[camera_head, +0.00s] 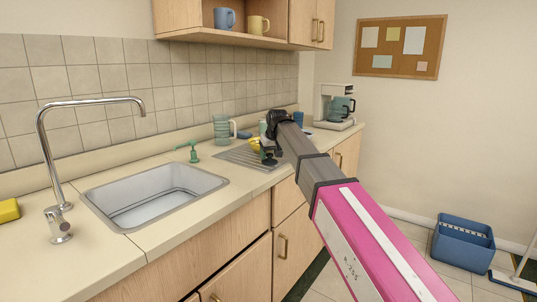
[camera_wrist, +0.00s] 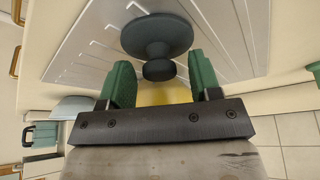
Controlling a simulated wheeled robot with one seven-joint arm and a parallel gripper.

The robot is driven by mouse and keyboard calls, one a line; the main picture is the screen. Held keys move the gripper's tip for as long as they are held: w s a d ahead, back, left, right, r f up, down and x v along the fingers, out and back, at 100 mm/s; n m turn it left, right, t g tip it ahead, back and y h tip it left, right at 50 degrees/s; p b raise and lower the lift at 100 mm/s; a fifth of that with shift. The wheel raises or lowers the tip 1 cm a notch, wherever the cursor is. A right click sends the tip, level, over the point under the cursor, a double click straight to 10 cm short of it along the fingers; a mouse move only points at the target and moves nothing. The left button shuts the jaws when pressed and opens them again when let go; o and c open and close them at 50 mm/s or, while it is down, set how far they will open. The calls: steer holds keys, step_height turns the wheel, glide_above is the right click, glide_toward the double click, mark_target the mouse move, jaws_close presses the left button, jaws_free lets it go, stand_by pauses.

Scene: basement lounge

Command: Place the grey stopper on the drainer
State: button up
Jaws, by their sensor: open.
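The dark grey stopper (camera_wrist: 157,35), a round disc with a short knob, shows in the wrist view against the ribbed metal drainer (camera_wrist: 85,50). It appears to rest on the drainer, its knob facing my gripper. My gripper (camera_wrist: 160,68) is open, with one green finger on each side of the knob and a gap visible at both sides. In the head view my gripper (camera_head: 266,152) is low over the right part of the drainer (camera_head: 232,154). There my arm and gripper make the stopper hard to pick out.
The sink (camera_head: 150,195) with its tall faucet (camera_head: 45,140) lies left of the drainer. A green soap pump (camera_head: 193,152) and a clear pitcher (camera_head: 221,130) stand near the drainer. A coffee maker (camera_head: 335,105) is at the counter's far end. A cupboard (camera_head: 225,35) hangs above.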

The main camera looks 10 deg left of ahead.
steer(key=v, duration=1.2)
steer(key=shift+r, duration=0.2)
steer(key=shift+a, duration=0.1)
